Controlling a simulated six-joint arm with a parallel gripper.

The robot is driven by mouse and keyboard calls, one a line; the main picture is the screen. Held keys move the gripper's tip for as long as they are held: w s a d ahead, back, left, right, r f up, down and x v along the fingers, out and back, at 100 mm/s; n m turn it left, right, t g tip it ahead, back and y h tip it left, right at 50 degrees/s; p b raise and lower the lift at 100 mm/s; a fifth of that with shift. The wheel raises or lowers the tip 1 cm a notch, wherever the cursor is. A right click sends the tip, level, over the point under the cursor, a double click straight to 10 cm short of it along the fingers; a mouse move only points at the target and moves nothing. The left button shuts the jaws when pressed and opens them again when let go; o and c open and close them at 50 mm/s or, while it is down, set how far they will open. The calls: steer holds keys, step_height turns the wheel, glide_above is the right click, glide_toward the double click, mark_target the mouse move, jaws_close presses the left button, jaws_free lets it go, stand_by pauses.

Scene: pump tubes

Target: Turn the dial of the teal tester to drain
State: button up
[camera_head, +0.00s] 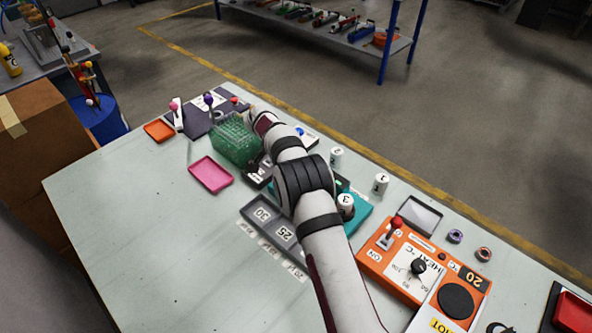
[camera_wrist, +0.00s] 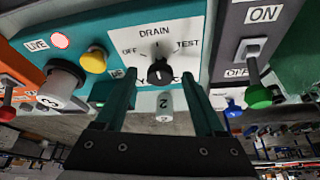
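The teal tester (camera_wrist: 110,20) fills the upper middle of the wrist view. Its dial is a black knob (camera_wrist: 160,73) on a white plate lettered OFF, DRAIN and TEST. A small white mark shows on the knob, but I cannot tell which label it points to. My gripper (camera_wrist: 161,88) is open, with one finger on each side of the dial in the picture; I see no clear contact. In the head view, only part of the teal tester (camera_head: 361,209) shows beside my arm; its dial and my gripper's fingertips are hidden there.
The tester also carries a lit red LIVE lamp (camera_wrist: 60,40) and a yellow button (camera_wrist: 95,60). A grey ON/OFF switch box (camera_wrist: 228,62) stands close on the right. A green rack (camera_head: 235,142), pink tray (camera_head: 211,174) and orange heater (camera_head: 385,262) share the table. Its front left is clear.

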steer(key=v, duration=1.6)
steer(key=shift+w, duration=0.15)
steer(key=s+d+r+n+g+y, duration=0.1)
steer(key=s+d+r, duration=0.2)
steer(key=s, duration=0.4)
steer(key=s+d+r+n+y, duration=0.1)
steer(key=s+d+r+n, duration=0.15)
steer(key=s, duration=0.55)
steer(key=s+d+r+n+g+y, duration=0.1)
steer(key=s+d+r, duration=0.25)
steer(key=s, duration=0.35)
steer(key=s+f+n+y, duration=0.1)
steer(key=s+f, duration=0.2)
steer(key=s, duration=0.6)
steer(key=s+f+n+y, duration=0.1)
steer(key=s+f, duration=0.3)
steer(key=s, duration=0.6)
steer(key=shift+s+d+g+y, duration=0.25)
steer(key=shift+s+g+y, duration=0.05)
steer(key=shift+y, duration=0.1)
